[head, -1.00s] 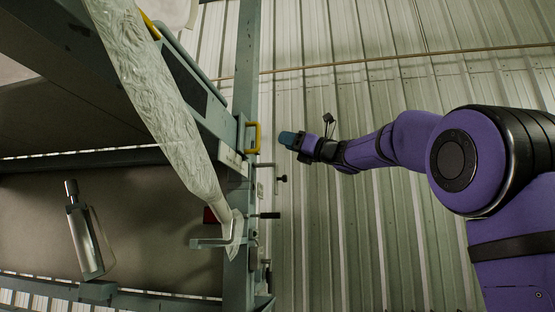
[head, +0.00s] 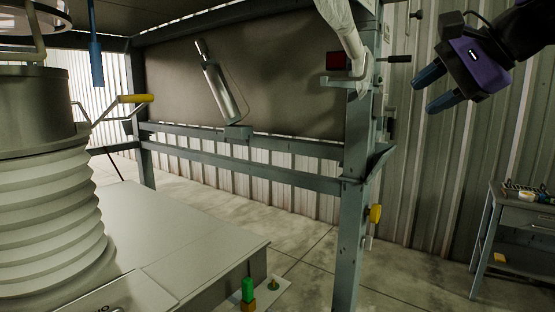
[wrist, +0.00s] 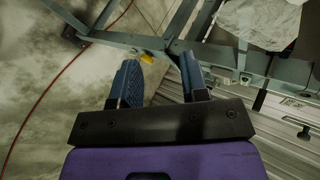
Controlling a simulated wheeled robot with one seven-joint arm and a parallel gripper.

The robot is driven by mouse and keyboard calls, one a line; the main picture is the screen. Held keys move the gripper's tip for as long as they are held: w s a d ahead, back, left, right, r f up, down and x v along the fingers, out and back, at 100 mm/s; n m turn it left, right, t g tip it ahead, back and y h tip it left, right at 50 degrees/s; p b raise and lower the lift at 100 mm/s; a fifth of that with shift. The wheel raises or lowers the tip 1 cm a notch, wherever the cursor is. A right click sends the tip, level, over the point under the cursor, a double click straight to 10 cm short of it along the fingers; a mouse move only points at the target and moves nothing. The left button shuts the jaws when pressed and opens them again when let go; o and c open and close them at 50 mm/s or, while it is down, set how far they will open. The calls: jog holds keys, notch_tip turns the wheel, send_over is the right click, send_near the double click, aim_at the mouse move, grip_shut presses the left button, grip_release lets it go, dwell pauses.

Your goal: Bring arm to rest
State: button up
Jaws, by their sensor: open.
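My gripper (head: 437,88) is at the upper right of the head view, with its purple body and two blue-grey fingers pointing left. The fingers stand apart and nothing is between them. In the wrist view my gripper (wrist: 160,85) also shows its two fingers spread and empty. It hangs in the air to the right of the grey steel frame post (head: 352,225), apart from it. The upper part of my arm is cut off by the picture edge.
A crumpled whitish sleeve (head: 345,35) hangs by the post. A ribbed pale bellows (head: 50,215) stands at left above a grey platform (head: 190,240). A metal bottle (head: 217,85) is on the back panel. A small workbench (head: 525,215) stands at right. Concrete floor between post and workbench is open.

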jog(key=s+d+f+n+g+h, duration=0.1)
jog(key=s+d+f+n+h, duration=0.1)
jog(key=s+f+n, duration=0.4)
jog(key=s+d+f+n+g+h, duration=0.2)
jog(key=s+f+n, duration=0.4)
jog(key=s+f, duration=0.4)
notch_tip(320, 180, down, 3)
jog(key=d+h, duration=0.1)
jog(key=h, duration=0.1)
jog(key=shift+s+d+f+h, duration=0.15)
jog(key=shift+s+d+h, duration=0.05)
jog(key=shift+d+h, duration=0.1)
jog(key=shift+a, duration=0.1)
